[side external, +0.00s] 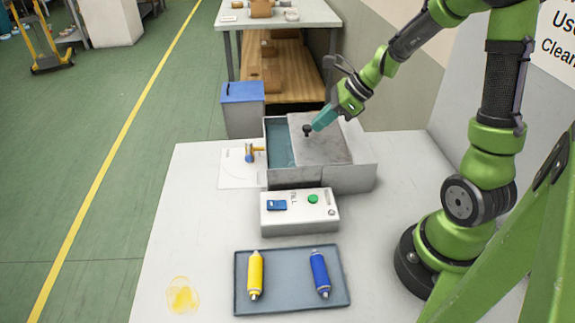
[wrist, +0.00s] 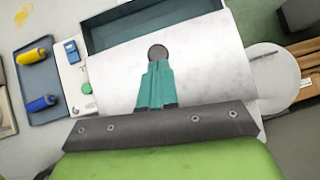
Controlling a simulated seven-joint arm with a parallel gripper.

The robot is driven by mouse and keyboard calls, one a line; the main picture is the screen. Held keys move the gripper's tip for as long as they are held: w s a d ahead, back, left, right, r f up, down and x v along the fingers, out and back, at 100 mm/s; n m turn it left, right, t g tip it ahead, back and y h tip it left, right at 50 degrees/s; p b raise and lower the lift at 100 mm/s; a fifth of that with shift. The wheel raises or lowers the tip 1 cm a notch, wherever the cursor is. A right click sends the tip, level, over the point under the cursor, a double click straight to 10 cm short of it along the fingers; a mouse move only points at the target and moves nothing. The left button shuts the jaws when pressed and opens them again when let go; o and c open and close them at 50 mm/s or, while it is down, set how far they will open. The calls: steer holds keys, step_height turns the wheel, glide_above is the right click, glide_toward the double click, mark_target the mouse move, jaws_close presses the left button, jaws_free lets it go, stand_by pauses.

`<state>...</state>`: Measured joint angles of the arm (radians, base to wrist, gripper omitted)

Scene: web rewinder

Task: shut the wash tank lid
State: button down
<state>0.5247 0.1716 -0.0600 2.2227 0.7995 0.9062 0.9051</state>
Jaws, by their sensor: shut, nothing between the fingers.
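The wash tank (side external: 320,181) is a grey metal box on the white table. Its flat sliding lid (side external: 328,150) covers the right part and leaves a strip open at the left, where the blue-grey inside (side external: 279,145) shows. The lid has a dark round knob (side external: 307,130) near its left edge. My gripper (side external: 318,125) is shut and empty, with its teal fingertips just to the right of the knob. In the wrist view the fingertips (wrist: 157,66) sit right beside the knob (wrist: 158,52); I cannot tell whether they touch it.
A control box (side external: 299,212) with a green button and a blue switch stands in front of the tank. A tray (side external: 292,282) holds a yellow bottle (side external: 255,275) and a blue bottle (side external: 320,273). The table's left front is clear except for a yellow stain.

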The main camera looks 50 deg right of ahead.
mark_target(292, 138)
steer(key=w+a, duration=0.5)
steer(key=shift+a, duration=0.15)
steer(key=s+d, duration=0.1)
steer(key=s, duration=0.1)
steer(key=s+d+r, duration=0.1)
steer(key=d, duration=0.1)
steer(key=shift+s+d+r, duration=0.1)
steer(key=shift+s+r, duration=0.05)
steer(key=shift+s, duration=0.2)
steer(key=v, duration=0.9)
steer(key=s+a+r+n+h, duration=0.1)
steer(key=s+a+r+n, duration=0.1)
steer(key=s+a+n, duration=0.2)
steer(key=s+a+r+n+h, duration=0.1)
steer(key=s+a+n, duration=0.4)
steer(key=n, duration=1.5)
steer(key=a+r, duration=0.1)
steer(key=a, duration=0.4)
steer(key=shift+s+n+t+h, duration=0.25)
steer(key=shift+n+t+h, duration=0.15)
